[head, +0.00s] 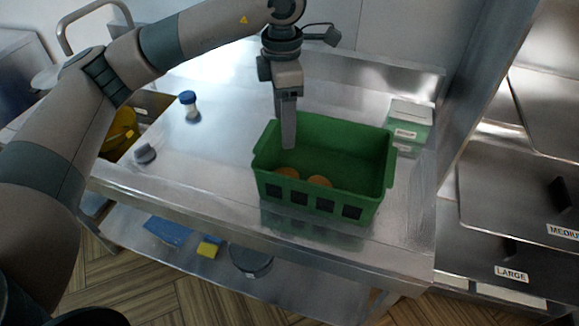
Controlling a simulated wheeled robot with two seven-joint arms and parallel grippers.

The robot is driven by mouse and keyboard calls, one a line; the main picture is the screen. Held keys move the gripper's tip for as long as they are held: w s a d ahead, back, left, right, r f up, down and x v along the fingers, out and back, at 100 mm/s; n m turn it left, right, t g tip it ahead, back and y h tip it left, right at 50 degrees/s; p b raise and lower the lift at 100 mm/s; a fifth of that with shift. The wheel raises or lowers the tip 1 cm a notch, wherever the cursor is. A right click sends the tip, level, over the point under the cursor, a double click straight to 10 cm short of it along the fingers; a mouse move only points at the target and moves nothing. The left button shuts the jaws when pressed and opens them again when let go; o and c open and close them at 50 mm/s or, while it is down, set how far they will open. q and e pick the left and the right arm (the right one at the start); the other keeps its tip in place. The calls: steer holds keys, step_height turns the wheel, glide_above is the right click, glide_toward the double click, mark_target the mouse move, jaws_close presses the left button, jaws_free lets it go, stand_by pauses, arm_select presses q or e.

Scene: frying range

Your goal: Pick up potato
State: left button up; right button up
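Two rounded orange-brown potatoes lie in the left front part of a green crate (375,190): one potato (287,172) at the left and another potato (319,181) just right of it. The crate's front wall hides their lower parts. My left gripper (288,146) points straight down, its tip at the crate's left part, just above the left potato in the picture. Its fingers overlap from this side, so I cannot tell whether they are open or shut. No potato shows between them. My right gripper is not in view.
The crate stands on a steel table (205,170). A blue-capped shaker (189,105) and a small dark object (145,153) are at the left. Green-and-white boxes (409,122) stand behind the crate's right end. Steel bins (520,190) are at the right. The table's left middle is clear.

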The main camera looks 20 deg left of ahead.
arm_select(q)
steer(key=p, duration=0.5)
glide_above(284, 173)
step_height(284, 173, down, 11)
steer(key=shift+f, duration=0.5)
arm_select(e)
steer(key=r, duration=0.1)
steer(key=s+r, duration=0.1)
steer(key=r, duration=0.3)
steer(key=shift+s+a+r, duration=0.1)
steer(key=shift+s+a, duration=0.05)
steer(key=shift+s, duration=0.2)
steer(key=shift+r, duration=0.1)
